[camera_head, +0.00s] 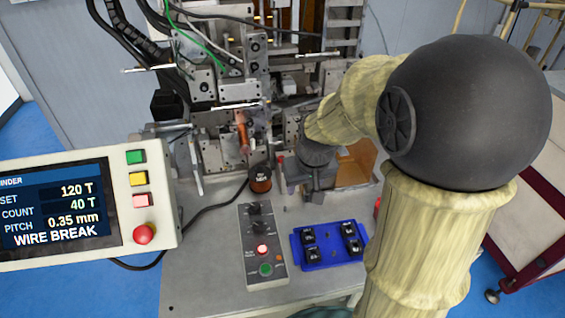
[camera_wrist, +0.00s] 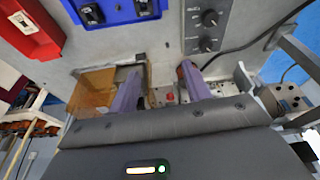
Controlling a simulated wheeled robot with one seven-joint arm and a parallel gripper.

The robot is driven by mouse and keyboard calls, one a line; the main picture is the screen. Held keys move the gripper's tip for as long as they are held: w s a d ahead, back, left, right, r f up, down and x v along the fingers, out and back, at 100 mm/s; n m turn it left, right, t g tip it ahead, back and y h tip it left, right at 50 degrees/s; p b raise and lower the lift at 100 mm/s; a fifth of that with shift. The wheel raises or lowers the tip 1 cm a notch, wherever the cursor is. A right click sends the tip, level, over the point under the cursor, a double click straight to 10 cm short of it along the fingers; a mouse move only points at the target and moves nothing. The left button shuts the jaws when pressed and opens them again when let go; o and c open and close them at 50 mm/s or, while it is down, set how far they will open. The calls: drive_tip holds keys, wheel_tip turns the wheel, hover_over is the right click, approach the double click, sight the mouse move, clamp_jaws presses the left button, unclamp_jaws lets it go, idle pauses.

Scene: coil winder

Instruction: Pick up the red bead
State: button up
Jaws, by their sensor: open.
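A tiny red spot, which may be the red bead (camera_wrist: 170,96), shows between the fingers in the wrist view, close to the gripper's body edge. It is too small to tell its shape, and I cannot clearly make out the bead in the head view. My gripper (camera_wrist: 162,70) is open, its two purple fingers apart with nothing held between them. In the head view my gripper (camera_head: 300,198) hangs over the bench in front of the winding machine, and its wrist hides part of the area behind it.
A copper wire spool (camera_head: 260,180) stands left of my gripper. A control box (camera_head: 262,222) with knobs and a blue tray (camera_head: 325,262) with black parts lie in front. An orange-brown bin (camera_head: 355,165) stands right. The display panel (camera_head: 120,170) is at left.

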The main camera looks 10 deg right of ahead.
drive_tip(key=w+r+n+b, duration=0.1)
drive_tip(key=w+r, duration=0.2)
drive_tip(key=w, duration=0.4)
drive_tip(key=w+d+r+n+t+y+b, duration=0.1)
drive_tip(key=w+r, duration=0.2)
drive_tip(key=w, duration=0.5)
drive_tip(key=shift+w+r, duration=0.15)
drive_tip(key=shift+w, duration=0.1)
drive_tip(key=p+x, duration=0.2)
drive_tip(key=x, duration=0.9)
drive_tip(key=shift+w+f, duration=0.15)
drive_tip(key=shift+f, duration=0.15)
drive_tip(key=p+x, duration=0.1)
drive_tip(key=x, duration=0.4)
drive_tip(key=shift+w+f, duration=0.25)
drive_tip(key=shift+f, duration=0.05)
drive_tip(key=shift+c, duration=0.5)
drive_tip(key=c, duration=0.9)
